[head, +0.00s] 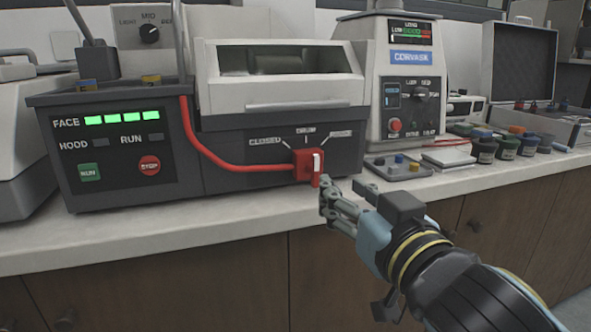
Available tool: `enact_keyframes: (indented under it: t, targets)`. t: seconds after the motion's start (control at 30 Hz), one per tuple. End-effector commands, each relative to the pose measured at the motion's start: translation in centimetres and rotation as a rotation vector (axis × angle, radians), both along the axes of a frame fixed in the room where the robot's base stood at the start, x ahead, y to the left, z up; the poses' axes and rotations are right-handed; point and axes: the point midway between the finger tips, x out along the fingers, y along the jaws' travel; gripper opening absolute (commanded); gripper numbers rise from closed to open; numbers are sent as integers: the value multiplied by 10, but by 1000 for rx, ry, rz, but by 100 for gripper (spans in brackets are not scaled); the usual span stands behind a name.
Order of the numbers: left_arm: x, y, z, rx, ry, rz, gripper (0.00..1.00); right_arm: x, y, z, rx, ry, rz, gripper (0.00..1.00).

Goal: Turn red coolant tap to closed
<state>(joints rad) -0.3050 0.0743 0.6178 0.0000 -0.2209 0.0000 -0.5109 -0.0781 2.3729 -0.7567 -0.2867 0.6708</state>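The red coolant tap (305,165) is on the front of the grey machine base, at the end of a red hose (215,158). It is a red block with a white mark on its right part. Three labels fan out above it; the left one reads CLOSED (265,141), the other two are too small to read surely. I cannot tell which label the tap points to. My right gripper (343,188) is just right of and below the tap, with its fingers apart and nothing seen between them. One fingertip is close to the tap; contact is unclear. My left gripper is out of view.
A control panel (119,147) with RUN and STOP buttons stands left of the tap. The mounting press (404,85) stands behind right, with a small tray (398,168) before it. Several jars (505,147) stand farther right. The counter front edge (150,250) is clear.

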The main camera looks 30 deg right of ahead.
Motion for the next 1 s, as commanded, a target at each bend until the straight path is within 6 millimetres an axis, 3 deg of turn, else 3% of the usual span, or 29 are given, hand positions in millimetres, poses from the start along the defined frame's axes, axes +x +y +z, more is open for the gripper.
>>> enact_keyframes:
  t: [0.2, 0.5, 0.7, 0.93, 1.0]
  targets:
    - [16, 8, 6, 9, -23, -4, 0, 38, -8, 4, -4, -7, 4, 37]
    - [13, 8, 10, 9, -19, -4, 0, 89, -21, 2, -3, -4, 3, 37]
    - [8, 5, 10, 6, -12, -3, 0, 101, -24, 1, -2, -3, 3, 37]
    - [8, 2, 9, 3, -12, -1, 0, 101, -24, 1, -1, -2, 3, 37]
    - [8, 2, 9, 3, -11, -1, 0, 101, -24, 1, -1, -2, 3, 30]
